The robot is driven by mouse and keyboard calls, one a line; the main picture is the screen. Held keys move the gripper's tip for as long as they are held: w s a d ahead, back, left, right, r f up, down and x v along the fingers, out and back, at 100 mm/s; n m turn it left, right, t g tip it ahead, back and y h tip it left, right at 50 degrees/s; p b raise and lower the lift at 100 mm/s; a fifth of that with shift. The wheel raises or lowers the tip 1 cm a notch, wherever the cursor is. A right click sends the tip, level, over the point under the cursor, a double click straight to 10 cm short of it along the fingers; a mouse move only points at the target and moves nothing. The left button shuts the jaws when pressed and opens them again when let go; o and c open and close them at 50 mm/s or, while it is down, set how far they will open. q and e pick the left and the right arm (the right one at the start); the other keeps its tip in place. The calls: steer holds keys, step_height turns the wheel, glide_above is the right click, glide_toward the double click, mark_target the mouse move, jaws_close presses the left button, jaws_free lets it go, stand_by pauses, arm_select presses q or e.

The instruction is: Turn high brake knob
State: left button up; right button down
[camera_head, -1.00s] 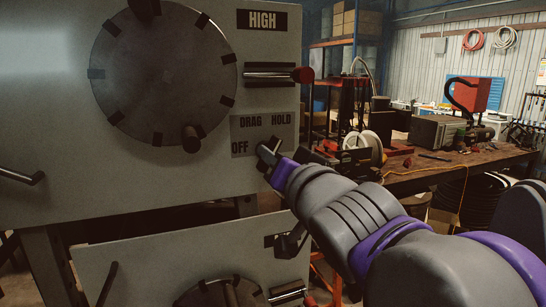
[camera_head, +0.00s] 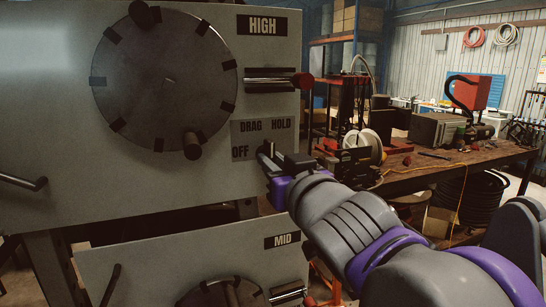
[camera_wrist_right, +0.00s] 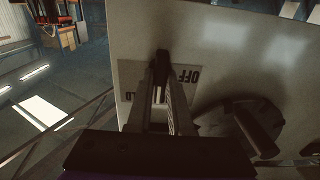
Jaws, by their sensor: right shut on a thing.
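The high brake knob (camera_head: 268,148) is small and dark, on the grey panel under the HIGH label (camera_head: 262,25). It sits at the lower edge of the plate marked OFF, DRAG and HOLD (camera_head: 247,127). My right gripper (camera_head: 274,158) comes from the lower right and is shut on the knob, hiding part of it. In the right wrist view the two fingers (camera_wrist_right: 163,95) reach to the dark knob (camera_wrist_right: 162,58) beside the word OFF. The knob's exact setting is hard to tell. My left gripper is not in view.
A large round disc (camera_head: 165,75) with a peg handle is left of the plate. A lower panel marked MID (camera_head: 282,240) is under my right arm. A cluttered workbench (camera_head: 440,165) stands behind at right.

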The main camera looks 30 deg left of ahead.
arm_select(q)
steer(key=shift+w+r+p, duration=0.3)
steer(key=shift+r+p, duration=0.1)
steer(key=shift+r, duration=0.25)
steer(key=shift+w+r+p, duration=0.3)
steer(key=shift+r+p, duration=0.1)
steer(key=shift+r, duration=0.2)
arm_select(e)
steer(key=n, duration=0.5)
steer(key=shift+n, duration=0.4)
steer(key=c, duration=0.8)
jaws_free()
steer(key=shift+d, duration=0.1)
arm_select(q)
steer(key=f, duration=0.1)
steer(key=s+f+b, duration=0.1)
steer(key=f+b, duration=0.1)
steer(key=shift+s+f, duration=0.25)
arm_select(e)
steer(key=v, duration=1)
steer(key=shift+s+d, duration=0.2)
steer(key=shift+s, duration=0.1)
